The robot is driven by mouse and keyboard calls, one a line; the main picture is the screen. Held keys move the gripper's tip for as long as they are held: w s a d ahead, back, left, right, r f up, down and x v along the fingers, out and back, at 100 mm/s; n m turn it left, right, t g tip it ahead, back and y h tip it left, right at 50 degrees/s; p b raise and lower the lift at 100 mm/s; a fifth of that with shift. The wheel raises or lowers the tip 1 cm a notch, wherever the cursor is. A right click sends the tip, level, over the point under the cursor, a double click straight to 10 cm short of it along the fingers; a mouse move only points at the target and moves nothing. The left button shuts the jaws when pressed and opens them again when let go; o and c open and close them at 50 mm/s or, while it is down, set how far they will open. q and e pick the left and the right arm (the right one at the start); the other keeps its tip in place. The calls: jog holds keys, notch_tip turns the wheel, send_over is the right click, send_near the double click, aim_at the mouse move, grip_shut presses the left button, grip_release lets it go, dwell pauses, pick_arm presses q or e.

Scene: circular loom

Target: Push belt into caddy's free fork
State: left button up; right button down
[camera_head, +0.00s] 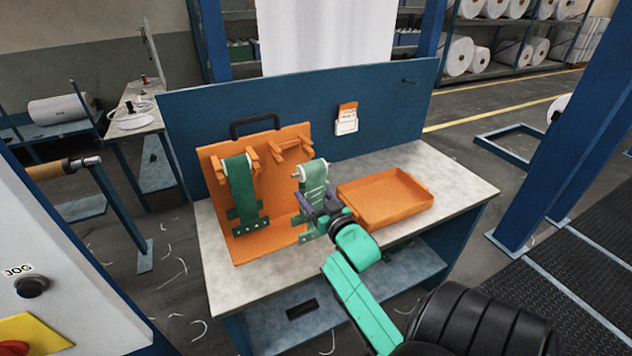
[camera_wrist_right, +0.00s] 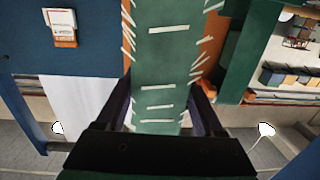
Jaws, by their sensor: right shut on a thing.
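The orange caddy (camera_head: 216,165) stands upright on the workbench, with a dark handle on top. One green belt (camera_head: 242,190) hangs in its left fork. The right fork (camera_head: 291,149) looks empty. A second green belt (camera_head: 314,180), with a white roller end at its top and pale loose threads, is in front of the caddy's right part, below and right of that fork. My right gripper (camera_head: 324,208) is shut on this belt. The held belt (camera_wrist_right: 163,75) runs between the fingers in the right wrist view. My left gripper is not in view.
An orange tray (camera_head: 425,204) lies on the workbench (camera_head: 466,189), right of the held belt. A blue back panel (camera_head: 385,110) rises behind, with an orange and white tag (camera_head: 346,119) on it. The bench's right end is clear.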

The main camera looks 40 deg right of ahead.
jog(key=b+x, duration=0.1)
jog(key=x, duration=0.4)
jog(key=shift+w+d+r+b, duration=0.1)
jog(key=shift+r+b, duration=0.05)
jog(key=shift+b, duration=0.15)
dwell(0.4)
jog(key=shift+w, duration=0.3)
dwell(0.4)
jog(key=shift+x, duration=0.8)
